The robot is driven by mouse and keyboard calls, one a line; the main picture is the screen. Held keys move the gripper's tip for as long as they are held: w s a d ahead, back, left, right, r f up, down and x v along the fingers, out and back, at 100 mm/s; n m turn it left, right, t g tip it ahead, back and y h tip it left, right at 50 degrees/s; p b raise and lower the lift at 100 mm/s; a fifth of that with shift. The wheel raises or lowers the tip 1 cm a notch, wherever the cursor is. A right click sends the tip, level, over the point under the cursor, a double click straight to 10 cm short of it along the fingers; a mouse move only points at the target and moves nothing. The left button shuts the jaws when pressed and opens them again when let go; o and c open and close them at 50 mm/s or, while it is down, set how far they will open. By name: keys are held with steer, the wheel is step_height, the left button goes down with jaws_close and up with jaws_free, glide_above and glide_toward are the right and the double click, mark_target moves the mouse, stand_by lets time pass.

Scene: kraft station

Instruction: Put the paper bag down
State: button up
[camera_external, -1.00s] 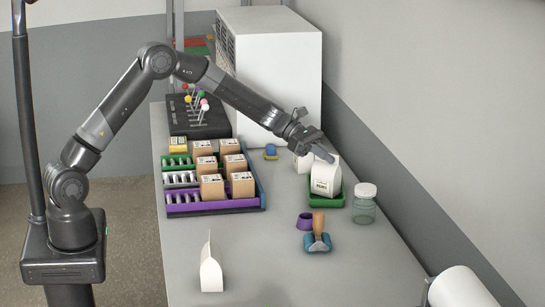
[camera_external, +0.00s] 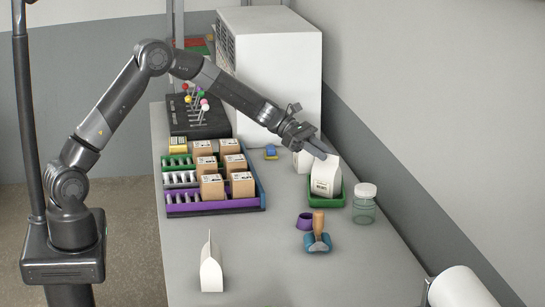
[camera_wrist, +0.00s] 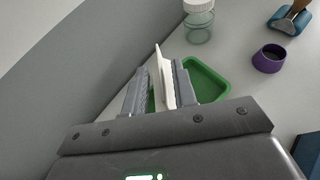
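The white paper bag (camera_external: 326,175), with a small printed label, stands upright in the green tray (camera_external: 341,200). My gripper (camera_external: 317,152) is at its top edge. In the wrist view, the bag's thin white top (camera_wrist: 163,75) rises between the two fingers of my gripper (camera_wrist: 160,85). The fingers stand apart, with green showing between the left finger and the bag. The green tray (camera_wrist: 213,82) lies below, and the fingers hide part of it. The bag's lower part is hidden in the wrist view.
Another white bag (camera_external: 302,161) stands just behind. A glass jar (camera_external: 364,205) is close on the right. A purple cup (camera_external: 304,221) and a wooden-handled blue tool (camera_external: 318,235) are in front. Racks of brown boxes (camera_external: 212,187) lie left. A folded white piece (camera_external: 211,270) stands on clear table in front.

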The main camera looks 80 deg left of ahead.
steer(key=v, duration=1)
steer(key=s+d+r+m+g+y, duration=0.2)
steer(key=s+d+r+m, duration=0.2)
steer(key=s+d+m, duration=0.4)
steer(key=s+d+r+m+g+y, duration=0.1)
steer(key=s+d+r+m+g, duration=0.25)
steer(key=s+d, duration=0.45)
steer(key=s+a+m+t+y, duration=0.1)
steer(key=s+a+m+y, duration=0.2)
steer(key=s+m, duration=1.2)
steer(key=s+y, duration=0.3)
steer(key=s, duration=0.9)
steer(key=shift+f+y, duration=0.2)
steer(key=shift+y, duration=0.1)
